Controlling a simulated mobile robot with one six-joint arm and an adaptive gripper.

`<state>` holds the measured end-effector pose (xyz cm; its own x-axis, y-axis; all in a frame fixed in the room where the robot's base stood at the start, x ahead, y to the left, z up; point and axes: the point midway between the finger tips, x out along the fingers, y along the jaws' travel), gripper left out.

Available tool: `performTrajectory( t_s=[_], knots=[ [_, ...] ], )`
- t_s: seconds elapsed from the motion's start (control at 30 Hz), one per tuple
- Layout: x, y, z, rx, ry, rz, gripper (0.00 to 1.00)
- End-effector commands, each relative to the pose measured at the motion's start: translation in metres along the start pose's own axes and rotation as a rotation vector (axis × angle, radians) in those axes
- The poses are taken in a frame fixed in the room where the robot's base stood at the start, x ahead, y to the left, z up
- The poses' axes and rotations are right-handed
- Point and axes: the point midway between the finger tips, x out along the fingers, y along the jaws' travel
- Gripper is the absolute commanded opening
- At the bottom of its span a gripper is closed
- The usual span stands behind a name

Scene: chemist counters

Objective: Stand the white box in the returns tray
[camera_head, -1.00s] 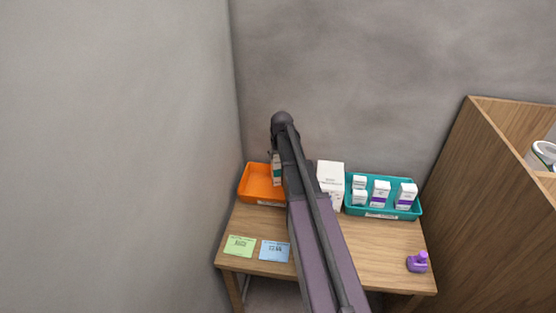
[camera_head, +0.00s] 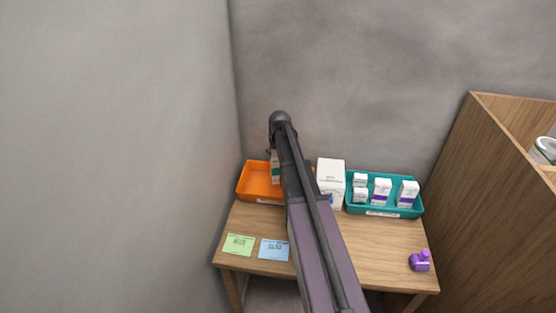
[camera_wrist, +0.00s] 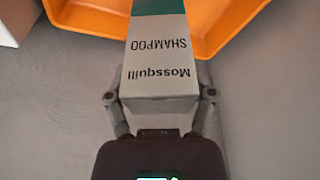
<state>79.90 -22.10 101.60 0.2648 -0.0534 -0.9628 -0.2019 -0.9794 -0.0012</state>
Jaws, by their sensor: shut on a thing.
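My gripper (camera_wrist: 159,97) is shut on a white box (camera_wrist: 160,70) with a teal band and the words "Mossquill SHAMPOO", upside down in the wrist view. Its two fingers press on opposite sides of the box. In the head view the held box (camera_head: 275,172) shows partly beside my arm, at the right part of the orange tray (camera_head: 246,192). The orange tray also shows in the wrist view (camera_wrist: 232,22), beyond the box. I cannot tell whether the box touches the tray floor. The tray's label is too small to read.
A larger white carton (camera_head: 331,178) stands right of my arm. Beside it is a teal tray (camera_head: 384,211) with several small boxes. Green (camera_head: 239,245) and blue (camera_head: 273,250) cards lie at the front left. A purple object (camera_head: 420,261) sits at the front right. Walls stand behind and left.

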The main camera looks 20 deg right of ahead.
Motion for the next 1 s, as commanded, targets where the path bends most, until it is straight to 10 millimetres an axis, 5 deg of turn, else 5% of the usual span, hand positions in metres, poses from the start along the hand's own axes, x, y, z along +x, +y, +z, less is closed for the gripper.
performTrajectory(
  t_s=[1.0],
  knots=[
    [0.022,-0.002,0.006,-0.002,0.000,-0.001,0.09]
  ],
)
